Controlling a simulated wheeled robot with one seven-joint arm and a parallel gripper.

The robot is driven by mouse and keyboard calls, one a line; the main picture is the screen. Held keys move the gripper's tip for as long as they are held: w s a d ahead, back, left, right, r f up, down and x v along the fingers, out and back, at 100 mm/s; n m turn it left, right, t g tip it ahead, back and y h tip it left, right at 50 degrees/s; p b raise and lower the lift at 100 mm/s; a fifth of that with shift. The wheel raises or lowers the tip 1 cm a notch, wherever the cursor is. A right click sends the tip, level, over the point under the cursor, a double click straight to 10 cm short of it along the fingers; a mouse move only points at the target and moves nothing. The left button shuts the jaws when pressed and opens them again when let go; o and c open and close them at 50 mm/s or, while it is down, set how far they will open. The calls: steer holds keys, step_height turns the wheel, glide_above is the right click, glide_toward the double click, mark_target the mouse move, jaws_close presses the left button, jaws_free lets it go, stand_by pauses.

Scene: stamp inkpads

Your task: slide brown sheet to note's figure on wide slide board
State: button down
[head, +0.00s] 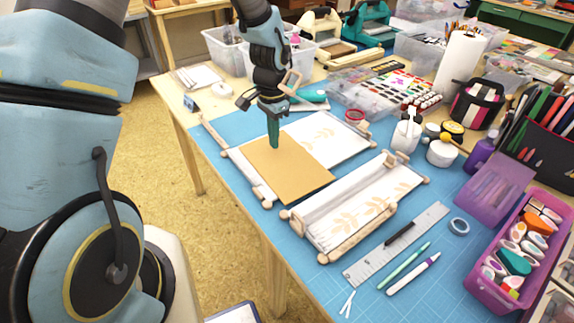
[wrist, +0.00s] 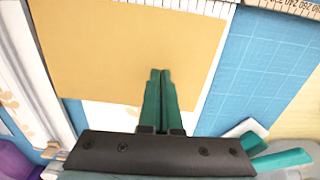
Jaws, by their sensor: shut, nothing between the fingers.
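The brown sheet (head: 295,178) lies flat on a white wood-framed board with a leaf print (head: 345,132), the wider of two such boards. In the wrist view the sheet (wrist: 110,45) fills the upper left, beside a ticked white scale (wrist: 200,6). My gripper (head: 274,147) points down over the sheet's far left part, fingers together and empty. In the wrist view the fingertips (wrist: 160,72) are over the sheet; whether they touch it I cannot tell.
A narrower wood-framed board (head: 345,222) lies just right of the wide one. Bottles, jars and a purple bin (head: 475,275) crowd the right. Blue mat is bare at the front.

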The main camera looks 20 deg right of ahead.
mark_target(259, 164)
steer(key=shift+f+b, duration=0.55)
steer(key=shift+f, duration=0.35)
stand_by(0.3)
steer(key=shift+a+r, duration=0.1)
steer(key=shift+a, duration=0.05)
steer(key=shift+s+a, duration=0.4)
steer(key=shift+a, duration=0.3)
steer(key=shift+s+a, duration=0.1)
steer(key=shift+a, duration=0.05)
steer(key=shift+s+a, duration=0.4)
steer(key=shift+a, duration=0.4)
steer(key=shift+s+a, duration=0.1)
steer(key=shift+a, duration=0.05)
steer(key=shift+s+a+f, duration=0.2)
steer(key=shift+s+a, duration=0.25)
steer(key=shift+a, duration=0.35)
